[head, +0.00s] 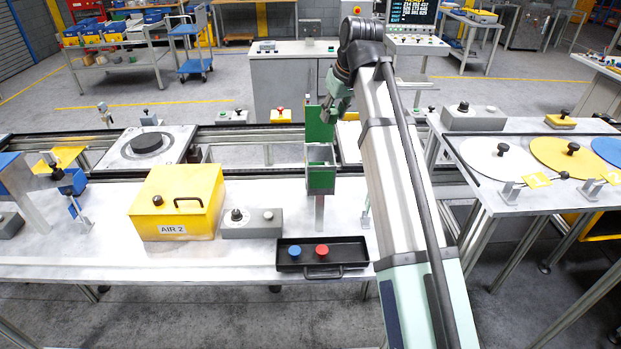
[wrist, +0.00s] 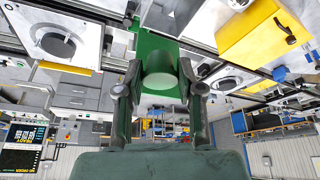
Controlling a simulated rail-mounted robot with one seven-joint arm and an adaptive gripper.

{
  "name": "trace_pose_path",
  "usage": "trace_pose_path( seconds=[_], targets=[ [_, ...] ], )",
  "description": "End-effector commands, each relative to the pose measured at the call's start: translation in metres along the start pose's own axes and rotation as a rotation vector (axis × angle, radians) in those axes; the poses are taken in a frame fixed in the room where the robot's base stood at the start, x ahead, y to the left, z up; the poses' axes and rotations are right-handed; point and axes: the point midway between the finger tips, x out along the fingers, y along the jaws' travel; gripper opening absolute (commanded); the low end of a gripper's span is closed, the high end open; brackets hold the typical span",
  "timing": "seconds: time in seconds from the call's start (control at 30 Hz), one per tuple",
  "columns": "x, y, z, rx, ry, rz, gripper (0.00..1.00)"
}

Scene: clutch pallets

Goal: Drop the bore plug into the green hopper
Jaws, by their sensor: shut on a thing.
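My gripper (head: 328,110) is at the top of the green hopper (head: 321,180), near its raised back panel. The green hopper (wrist: 147,46) shows just beyond the plug in that view. I cannot tell the exact gap between plug and hopper. The plug cannot be made out in the head view.
A black tray (head: 348,266) with a blue and a red knob lies at the table's front edge. A yellow AIR 2 box (head: 176,203) and a grey control box (head: 252,224) stand left of the hopper. A side table (head: 530,190) with coloured discs is at right.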

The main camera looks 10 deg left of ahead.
Motion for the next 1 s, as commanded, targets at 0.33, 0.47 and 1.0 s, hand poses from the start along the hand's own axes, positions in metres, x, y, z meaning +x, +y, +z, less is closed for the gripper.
trace_pose_path(
  seconds=[0.33,0.47,1.0],
  targets=[
    [0.013,-0.009,0.005,-0.014,0.0,-0.006,0.13],
    [0.025,-0.009,0.011,-0.014,0.0,-0.006,0.13],
    [0.056,-0.008,0.023,-0.013,0.0,-0.005,0.13]
  ],
)
